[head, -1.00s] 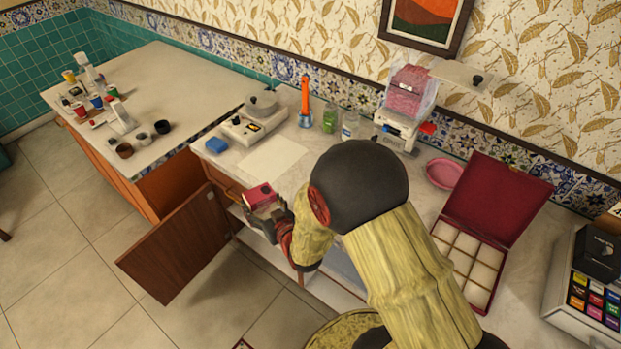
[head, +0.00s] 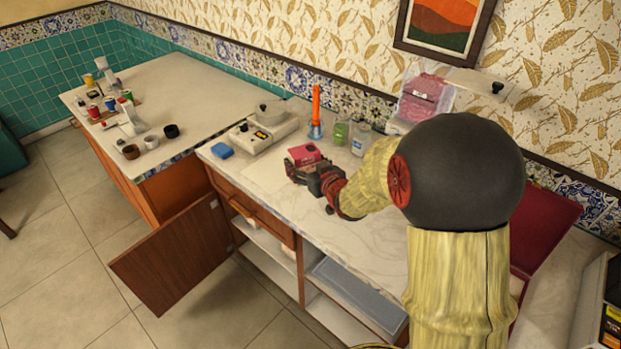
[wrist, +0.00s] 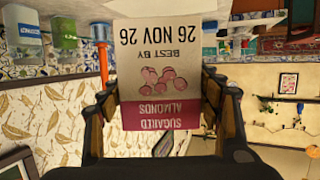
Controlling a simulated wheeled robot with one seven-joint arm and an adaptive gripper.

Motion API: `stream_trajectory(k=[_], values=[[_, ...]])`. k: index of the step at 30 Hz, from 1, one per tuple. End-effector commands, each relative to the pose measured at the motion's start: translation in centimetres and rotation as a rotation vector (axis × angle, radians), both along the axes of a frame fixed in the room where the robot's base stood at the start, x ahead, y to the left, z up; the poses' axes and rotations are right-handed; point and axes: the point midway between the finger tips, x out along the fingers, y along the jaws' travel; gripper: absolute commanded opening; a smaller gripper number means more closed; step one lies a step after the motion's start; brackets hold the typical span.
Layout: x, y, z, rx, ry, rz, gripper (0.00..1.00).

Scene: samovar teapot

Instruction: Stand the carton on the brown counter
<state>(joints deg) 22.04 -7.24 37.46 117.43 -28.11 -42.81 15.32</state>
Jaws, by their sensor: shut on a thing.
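My gripper (head: 314,172) is shut on the carton (head: 305,153), a small box with a pink top. In the wrist view the carton (wrist: 160,60) shows a pale face with a pink band reading "Sugared Almonds", between the two fingers. Its lettering is upside down in that view, as is the room, so it looks upright. It is over the nearer counter (head: 365,235), which has a pale top and brown wooden front. I cannot tell whether its base touches the top. The left counter (head: 170,85) has a pale top and orange-brown front.
A cabinet door (head: 175,255) hangs open below.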

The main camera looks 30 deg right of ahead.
Motion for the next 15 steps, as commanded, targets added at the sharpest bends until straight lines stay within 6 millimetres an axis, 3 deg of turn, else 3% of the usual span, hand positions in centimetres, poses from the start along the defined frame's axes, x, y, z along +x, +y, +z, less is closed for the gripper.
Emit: stream_trajectory(k=[6, 15], values=[[2.5, -2.6, -3.9, 0.000, 0.000, 0.000, 0.29], [3.7, -3.8, -5.5, -0.001, -0.004, 0.000, 0.29]])
